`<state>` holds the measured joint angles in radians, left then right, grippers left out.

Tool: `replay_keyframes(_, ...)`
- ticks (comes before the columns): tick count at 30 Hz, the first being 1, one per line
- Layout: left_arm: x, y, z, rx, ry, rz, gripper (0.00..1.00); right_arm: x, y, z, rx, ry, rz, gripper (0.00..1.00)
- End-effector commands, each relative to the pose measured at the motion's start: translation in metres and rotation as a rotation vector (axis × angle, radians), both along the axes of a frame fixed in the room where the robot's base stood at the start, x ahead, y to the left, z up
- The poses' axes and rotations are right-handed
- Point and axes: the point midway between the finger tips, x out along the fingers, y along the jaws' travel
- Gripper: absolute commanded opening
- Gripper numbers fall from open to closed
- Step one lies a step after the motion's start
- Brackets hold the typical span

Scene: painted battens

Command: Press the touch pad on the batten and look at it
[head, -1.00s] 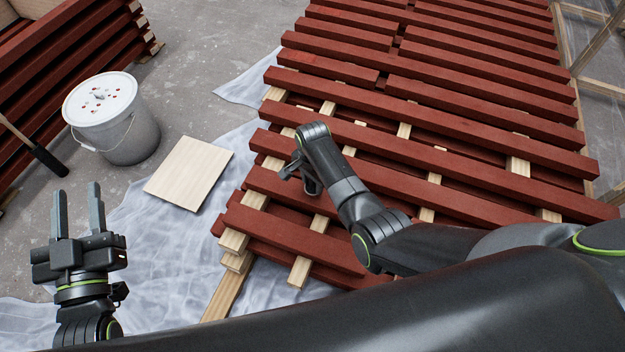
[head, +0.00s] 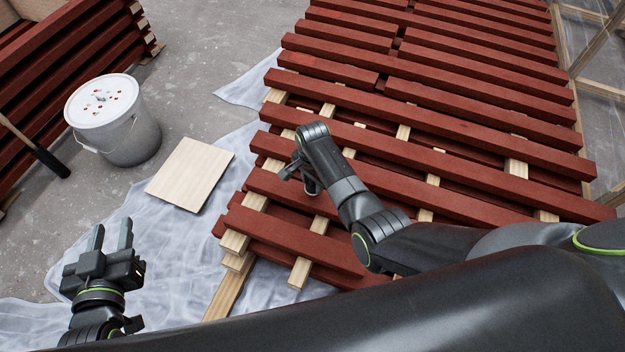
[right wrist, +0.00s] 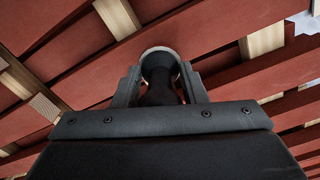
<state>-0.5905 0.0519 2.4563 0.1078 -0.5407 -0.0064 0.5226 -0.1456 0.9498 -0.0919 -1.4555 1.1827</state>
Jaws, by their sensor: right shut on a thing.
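My right gripper (head: 296,168) is over the near red battens (head: 300,236), its wrist bent down. In the right wrist view its two fingers (right wrist: 160,82) are shut on a dark, round-stemmed thing with a pale grey rim, which I take for the touch pad (right wrist: 160,56). In the head view a short dark cylinder (head: 312,186) shows below the wrist, close over a batten. I cannot tell whether the pad touches the batten, and its face is hidden. My left gripper (head: 112,228) is open and empty at the lower left, over the sheeting.
Red battens lie in rows on bare wooden bearers (head: 235,243). A lidded white bucket (head: 130,140) with red spots and a pale square board (head: 190,174) are on the left. Plastic sheeting (head: 170,250) covers the floor. More red battens (head: 60,65) are stacked at the upper left.

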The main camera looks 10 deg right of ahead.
Motion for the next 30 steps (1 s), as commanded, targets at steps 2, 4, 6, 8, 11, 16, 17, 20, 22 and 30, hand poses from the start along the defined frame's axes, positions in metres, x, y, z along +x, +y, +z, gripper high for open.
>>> replay_keyframes(2,-0.003,-0.001,-0.006,-0.009,0.036,-0.001,0.36,0.0,0.0,0.002,0.0,0.0,0.0,0.22)
replay_keyframes(4,-0.005,-0.001,-0.011,-0.017,0.068,-0.002,0.36,0.0,0.0,0.002,0.0,0.0,0.0,0.22)
replay_keyframes(6,-0.008,-0.002,-0.017,-0.024,0.099,-0.004,0.36,0.0,0.0,0.003,0.0,0.0,0.0,0.22)
replay_keyframes(8,-0.01,-0.002,-0.022,-0.03,0.126,-0.005,0.36,0.0,0.0,0.004,0.0,0.0,0.0,0.22)
replay_keyframes(11,-0.014,-0.003,-0.029,-0.041,0.171,-0.008,0.36,0.0,0.0,0.005,0.0,0.0,0.0,0.22)
replay_keyframes(16,-0.021,-0.005,-0.041,-0.058,0.244,-0.012,0.36,0.0,0.0,0.007,0.001,-0.001,0.0,0.22)
replay_keyframes(17,-0.023,-0.006,-0.043,-0.061,0.256,-0.013,0.36,0.0,0.0,0.007,0.001,-0.001,0.0,0.22)
replay_keyframes(20,-0.027,-0.007,-0.05,-0.068,0.297,-0.015,0.36,0.0,0.0,0.009,0.0,-0.001,0.0,0.22)
replay_keyframes(22,-0.03,-0.007,-0.055,-0.075,0.324,-0.016,0.36,0.0,0.0,0.01,0.0,-0.001,0.0,0.22)
replay_keyframes(30,-0.044,-0.011,-0.072,-0.099,0.434,-0.024,0.36,0.0,0.0,0.013,0.0,-0.001,0.0,0.22)
